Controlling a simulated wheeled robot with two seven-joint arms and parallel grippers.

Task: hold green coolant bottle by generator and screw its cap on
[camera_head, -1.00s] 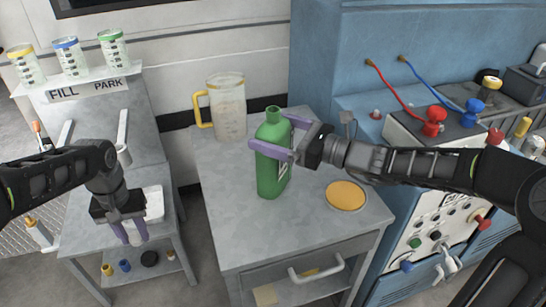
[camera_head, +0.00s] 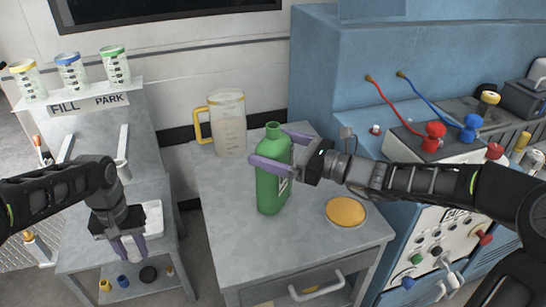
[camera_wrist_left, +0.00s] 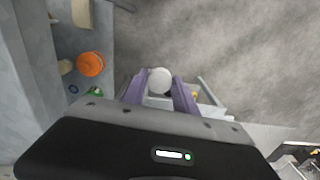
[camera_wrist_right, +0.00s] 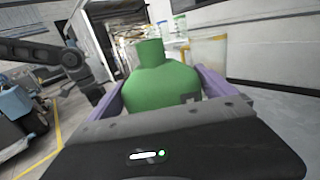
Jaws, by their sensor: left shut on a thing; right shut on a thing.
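The green coolant bottle (camera_head: 268,188) stands upright on the grey table, its neck open with no cap on it. My right gripper (camera_head: 268,150) is shut around the bottle's upper body from the right. The right wrist view shows the bottle's shoulder and bare neck (camera_wrist_right: 150,62) between the fingers. My left gripper (camera_head: 132,248) points down in front of the left-hand stand, well apart from the bottle. In the left wrist view its fingers are shut on a small white round piece (camera_wrist_left: 159,80), likely the cap.
A clear jug (camera_head: 228,125) with a yellow handle stands behind the bottle. An orange round lid (camera_head: 346,211) lies on the table at the right. The blue machine (camera_head: 440,60) with red and blue leads is further right. Small caps sit on the stand's lower shelf (camera_head: 136,290).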

